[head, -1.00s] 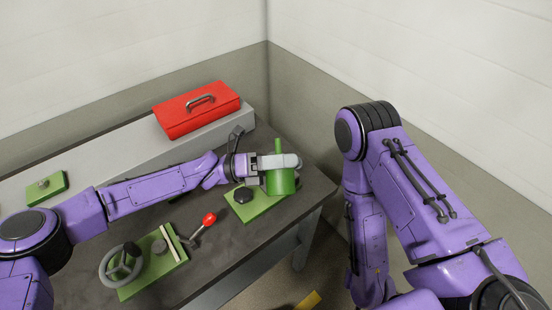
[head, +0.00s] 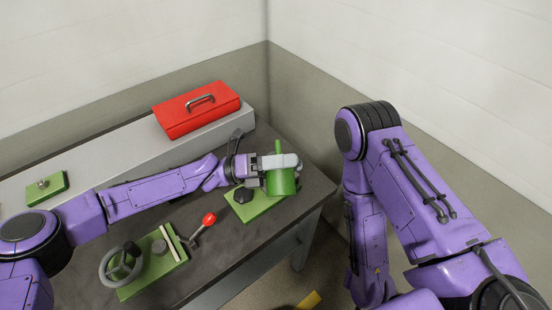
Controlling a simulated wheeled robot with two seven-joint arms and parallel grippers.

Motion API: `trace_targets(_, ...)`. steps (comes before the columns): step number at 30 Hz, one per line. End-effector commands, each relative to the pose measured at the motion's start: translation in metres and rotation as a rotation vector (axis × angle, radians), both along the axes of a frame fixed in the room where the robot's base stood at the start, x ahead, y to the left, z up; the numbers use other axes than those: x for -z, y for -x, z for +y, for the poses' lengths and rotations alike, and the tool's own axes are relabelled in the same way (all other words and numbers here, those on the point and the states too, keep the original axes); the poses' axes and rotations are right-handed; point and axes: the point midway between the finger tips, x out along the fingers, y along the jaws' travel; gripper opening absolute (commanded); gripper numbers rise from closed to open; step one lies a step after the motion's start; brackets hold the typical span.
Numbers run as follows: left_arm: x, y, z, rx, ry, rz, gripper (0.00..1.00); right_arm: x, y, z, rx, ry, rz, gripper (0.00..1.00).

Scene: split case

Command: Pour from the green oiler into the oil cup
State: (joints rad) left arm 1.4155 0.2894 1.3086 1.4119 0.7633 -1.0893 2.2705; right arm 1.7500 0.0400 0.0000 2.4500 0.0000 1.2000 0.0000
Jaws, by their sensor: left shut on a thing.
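The green oiler (head: 280,183) is a green can with a thin spout pointing up, above the right part of the bench. My left gripper (head: 283,161) is shut on it, and it looks upright or nearly so. A dark round cup (head: 243,195) sits on a green plate (head: 262,207) just left of and below the oiler; it looks like the oil cup. The oiler hides part of the plate, and I cannot tell the gap between oiler and plate. My right arm hangs at the right; its gripper is not in view.
A red toolbox (head: 188,121) stands on the grey ledge (head: 105,165) behind. A red-knobbed lever (head: 209,219) and a green plate with a handwheel (head: 118,264) are on the bench (head: 225,250) in front of my left arm. Another green plate (head: 58,192) lies at the left.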

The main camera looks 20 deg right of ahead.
Motion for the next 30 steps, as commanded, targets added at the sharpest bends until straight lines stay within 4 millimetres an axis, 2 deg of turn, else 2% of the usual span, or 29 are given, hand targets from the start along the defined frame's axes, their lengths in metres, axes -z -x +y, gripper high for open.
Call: trace_targets(30,0.0019,0.0014,0.0003,0.000,-0.013,0.064,0.32,-0.0001,0.0000,0.0000,0.000,0.000,0.000,0.43)
